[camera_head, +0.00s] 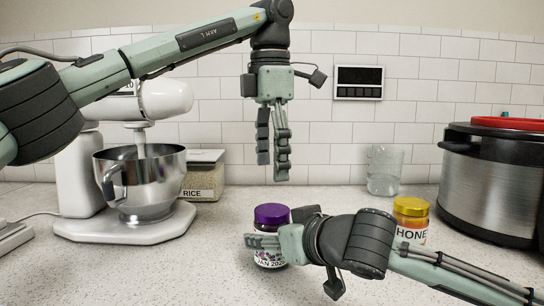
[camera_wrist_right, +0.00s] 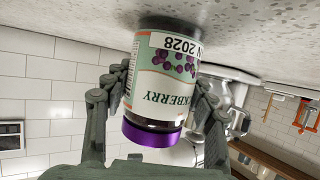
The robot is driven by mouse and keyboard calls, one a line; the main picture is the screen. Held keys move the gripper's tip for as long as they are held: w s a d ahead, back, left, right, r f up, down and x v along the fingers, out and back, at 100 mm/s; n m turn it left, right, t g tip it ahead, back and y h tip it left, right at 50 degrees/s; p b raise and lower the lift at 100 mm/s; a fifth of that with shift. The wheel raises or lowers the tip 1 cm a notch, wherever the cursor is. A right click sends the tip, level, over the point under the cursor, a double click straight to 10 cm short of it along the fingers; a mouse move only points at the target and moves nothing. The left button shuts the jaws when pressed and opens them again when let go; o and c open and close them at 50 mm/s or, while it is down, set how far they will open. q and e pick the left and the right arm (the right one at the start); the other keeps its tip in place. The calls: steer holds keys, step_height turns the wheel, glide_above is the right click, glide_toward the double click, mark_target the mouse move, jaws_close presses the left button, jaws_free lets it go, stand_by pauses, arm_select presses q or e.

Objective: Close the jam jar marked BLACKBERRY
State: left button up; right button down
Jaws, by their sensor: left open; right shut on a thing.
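The blackberry jam jar (camera_head: 270,259) stands upright on the counter, with a purple lid (camera_head: 272,213) on its top. My right gripper (camera_head: 255,245) is shut on the jar's body from the right. In the right wrist view the jar (camera_wrist_right: 160,75) appears upside down between the fingers. Its label reads "KBERRY", and the purple lid (camera_wrist_right: 152,134) sits on its mouth. I cannot tell how tight the lid is. My left gripper (camera_head: 273,165) is open and empty, pointing down above the lid with a clear gap.
A honey jar (camera_head: 411,222) with a yellow lid stands behind my right forearm. A stand mixer with a steel bowl (camera_head: 142,180) and a rice container (camera_head: 203,178) are at the left. A glass beaker (camera_head: 384,170) and a large steel pot (camera_head: 490,190) are at the right back.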

mark_target(272, 209)
arm_select(q)
steer(key=n, duration=0.5)
steer(key=shift+r, duration=0.35)
steer(key=shift+f, duration=0.1)
steer(key=shift+f, duration=3.95)
steer(key=shift+c, duration=0.5)
steer(key=c, duration=1.1)
steer(key=o, duration=1.4)
steer(key=shift+c, duration=0.2)
step_height(272, 209, up, 12)
